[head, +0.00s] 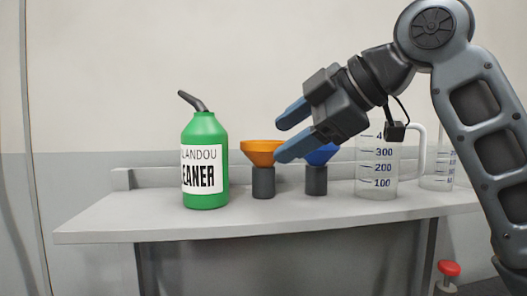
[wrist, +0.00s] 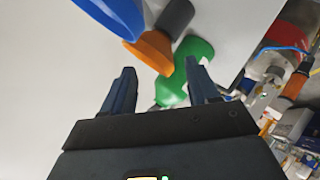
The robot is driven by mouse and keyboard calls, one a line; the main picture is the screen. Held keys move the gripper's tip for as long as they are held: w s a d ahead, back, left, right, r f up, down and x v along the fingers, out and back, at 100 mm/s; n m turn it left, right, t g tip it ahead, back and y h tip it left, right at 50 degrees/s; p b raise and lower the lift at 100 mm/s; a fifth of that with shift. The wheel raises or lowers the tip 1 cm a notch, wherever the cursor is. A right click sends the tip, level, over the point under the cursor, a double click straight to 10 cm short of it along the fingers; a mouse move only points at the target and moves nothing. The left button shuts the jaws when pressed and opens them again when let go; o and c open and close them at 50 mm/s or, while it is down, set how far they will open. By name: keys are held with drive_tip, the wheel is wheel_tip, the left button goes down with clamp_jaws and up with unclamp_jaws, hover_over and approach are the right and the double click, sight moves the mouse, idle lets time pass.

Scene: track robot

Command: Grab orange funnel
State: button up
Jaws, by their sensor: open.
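The orange funnel (head: 262,150) stands upright on the grey shelf, its wide mouth up on a dark grey cylindrical base (head: 263,183). In the head view my gripper (head: 284,132) is open and empty, with its blue fingers up and to the right of the funnel. The lower finger overlaps the funnel's right rim in the picture; I cannot tell whether it touches. In the wrist view the orange funnel (wrist: 152,52) lies beyond the fingertips, above the gap between the fingers (wrist: 160,82).
A green cleaner bottle (head: 205,165) stands just left of the funnel. A blue funnel (head: 321,155) on a dark base stands to the right, partly hidden by my gripper. A clear measuring jug (head: 377,172) is farther right. The shelf's front strip (head: 270,218) is clear.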

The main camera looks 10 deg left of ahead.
sight(277, 144)
drive_tip(key=p+x, duration=0.1)
drive_tip(key=x, duration=0.3)
drive_tip(key=shift+s, duration=0.15)
clamp_jaws()
